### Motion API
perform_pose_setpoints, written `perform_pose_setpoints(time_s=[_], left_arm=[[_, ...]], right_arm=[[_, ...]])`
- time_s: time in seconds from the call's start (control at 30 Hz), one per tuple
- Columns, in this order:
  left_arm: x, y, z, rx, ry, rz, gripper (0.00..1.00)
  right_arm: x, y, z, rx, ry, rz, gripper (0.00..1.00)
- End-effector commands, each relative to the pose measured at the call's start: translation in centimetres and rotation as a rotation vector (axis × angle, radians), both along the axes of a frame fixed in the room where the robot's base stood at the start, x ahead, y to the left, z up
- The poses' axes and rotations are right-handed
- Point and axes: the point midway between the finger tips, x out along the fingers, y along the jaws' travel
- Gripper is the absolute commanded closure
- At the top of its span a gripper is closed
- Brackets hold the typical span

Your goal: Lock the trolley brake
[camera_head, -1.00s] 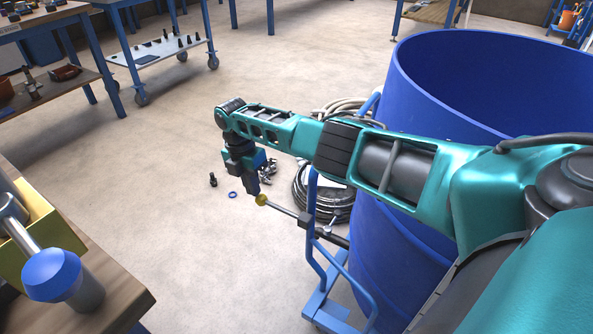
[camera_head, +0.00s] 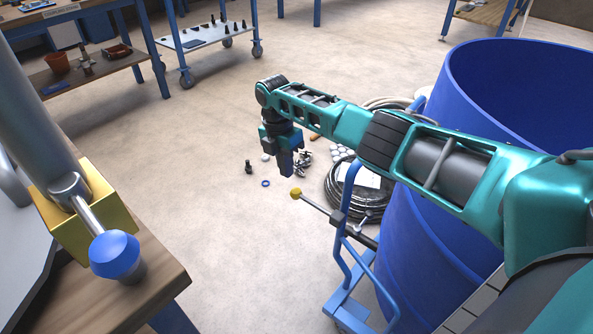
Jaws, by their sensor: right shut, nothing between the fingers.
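The trolley (camera_head: 344,307) is a blue tubular frame beside the big blue barrel (camera_head: 412,240). A metal lever with a yellow knob (camera_head: 296,194) reaches out from the trolley to the left; I take it for the brake lever. My right gripper (camera_head: 287,172) points down just above and left of the yellow knob. It is shut and empty, and a small gap shows between it and the knob. My right arm crosses in front of the barrel. My left gripper is not in view.
A wooden workbench (camera_head: 165,279) with a yellow block (camera_head: 105,208) and a blue knob (camera_head: 115,254) stands at the left. Coiled hoses (camera_head: 345,209) and small parts lie on the floor behind the lever. A wheeled cart (camera_head: 207,36) stands at the back.

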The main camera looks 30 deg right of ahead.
Motion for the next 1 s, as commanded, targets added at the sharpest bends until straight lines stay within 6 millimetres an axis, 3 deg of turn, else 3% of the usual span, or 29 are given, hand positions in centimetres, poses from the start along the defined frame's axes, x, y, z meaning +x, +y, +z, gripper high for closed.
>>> perform_pose_setpoints(time_s=[0.03,0.2,0.4,1.0], left_arm=[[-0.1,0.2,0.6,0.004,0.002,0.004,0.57],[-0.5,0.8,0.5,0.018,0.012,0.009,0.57],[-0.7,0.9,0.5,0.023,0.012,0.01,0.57],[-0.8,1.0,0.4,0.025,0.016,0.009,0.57]], right_arm=[[0.3,0.1,1.8,0.001,-0.005,0.0,1.0],[0.8,0.2,5.5,-0.001,-0.009,0.002,1.0],[1.1,0.4,8.2,-0.001,-0.01,0.001,1.0],[1.2,0.4,8.9,-0.002,-0.01,0.001,1.0]])
